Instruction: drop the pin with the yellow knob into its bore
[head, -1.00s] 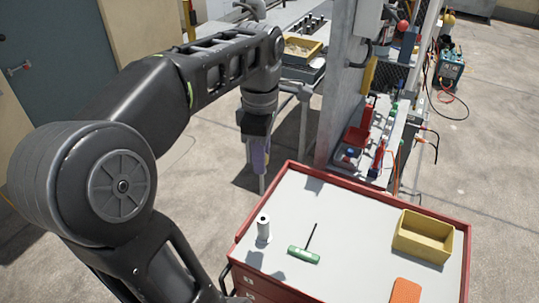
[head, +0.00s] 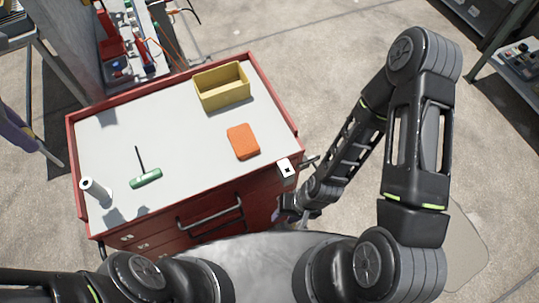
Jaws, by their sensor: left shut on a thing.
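My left gripper (head: 33,144) is partly in view at the left edge, beside the red cart. Its purple fingers are shut on a slim grey pin (head: 49,156) that sticks out past them. No yellow knob shows on the pin in this view. I cannot pick out the pin's bore. My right gripper (head: 286,208) is low in the middle, near the cart's front right corner. It is dark and partly hidden, and I cannot tell whether its fingers are open.
The red cart's grey top (head: 185,130) holds a yellow bin (head: 222,98), an orange block (head: 243,141), a green-handled tool (head: 146,179) and a white cylinder (head: 98,192). A shelf with red items (head: 115,50) stands behind. The middle of the cart top is clear.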

